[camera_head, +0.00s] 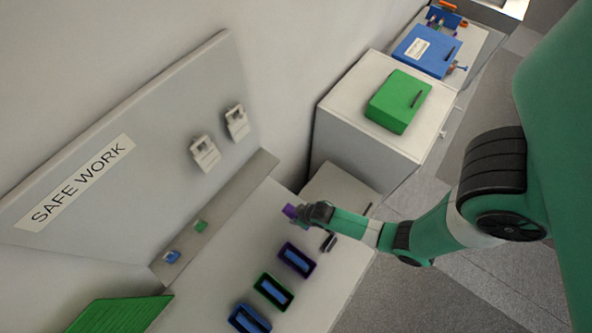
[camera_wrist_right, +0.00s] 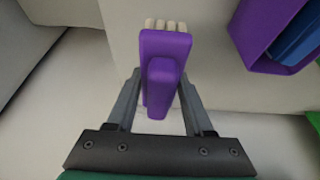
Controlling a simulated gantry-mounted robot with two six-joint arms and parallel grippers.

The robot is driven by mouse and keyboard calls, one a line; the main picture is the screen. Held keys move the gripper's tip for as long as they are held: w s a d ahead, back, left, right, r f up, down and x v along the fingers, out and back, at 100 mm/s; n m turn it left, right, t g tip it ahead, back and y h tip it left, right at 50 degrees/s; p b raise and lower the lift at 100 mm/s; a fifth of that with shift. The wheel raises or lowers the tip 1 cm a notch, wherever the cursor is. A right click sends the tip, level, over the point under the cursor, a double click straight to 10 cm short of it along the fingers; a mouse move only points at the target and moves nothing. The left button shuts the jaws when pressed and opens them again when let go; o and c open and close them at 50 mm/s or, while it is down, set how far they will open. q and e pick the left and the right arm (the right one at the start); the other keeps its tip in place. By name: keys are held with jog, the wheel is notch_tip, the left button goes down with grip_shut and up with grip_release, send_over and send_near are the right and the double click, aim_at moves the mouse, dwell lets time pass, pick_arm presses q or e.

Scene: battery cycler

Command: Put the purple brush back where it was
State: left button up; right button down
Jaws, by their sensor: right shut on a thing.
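My right gripper (camera_head: 303,212) is shut on the purple brush (camera_head: 290,210). In the right wrist view the brush (camera_wrist_right: 165,48) sits between the two fingers of the gripper (camera_wrist_right: 160,85), with pale bristles pointing to the top of the picture. The brush is near the far right end of the white bench. A purple-rimmed holder (camera_head: 308,270) with a blue inside stands on the bench, below the gripper in the head view. It also shows at the top right of the right wrist view (camera_wrist_right: 258,28), apart from the brush. My left gripper is not in view.
Green-rimmed (camera_head: 262,287) and blue-rimmed (camera_head: 237,318) holders line up beside the purple one. A narrow ledge with a small green piece (camera_head: 200,226) and a blue piece (camera_head: 172,257) runs along the "SAFE WORK" board (camera_head: 150,140). A green case (camera_head: 395,100) lies on a white cabinet.

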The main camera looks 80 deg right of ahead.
jog(key=shift+w+d+f, duration=0.15)
jog(key=shift+d+f, duration=0.1)
jog(key=shift+f, duration=0.2)
jog(key=shift+w+d+f, duration=0.1)
jog(key=shift+d+f, duration=0.1)
jog(key=shift+f, duration=0.2)
jog(key=shift+w+d, duration=0.1)
jog(key=shift+d, duration=0.05)
jog(key=f+b, duration=0.3)
jog(key=b, duration=0.1)
jog(key=shift+w+d+f, duration=0.2)
jog(key=shift+d+f, duration=0.15)
jog(key=shift+d, duration=0.05)
jog(key=shift+s+a+f+b, duration=0.1)
jog(key=shift+a+f+b, duration=0.1)
jog(key=shift+b, duration=0.15)
jog(key=shift+d+r, duration=0.1)
jog(key=shift+r, duration=0.1)
jog(key=shift+f, duration=0.2)
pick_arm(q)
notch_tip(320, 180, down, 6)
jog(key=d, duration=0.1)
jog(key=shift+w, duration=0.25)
pick_arm(e)
jog(key=shift+c, duration=1.4)
grip_release()
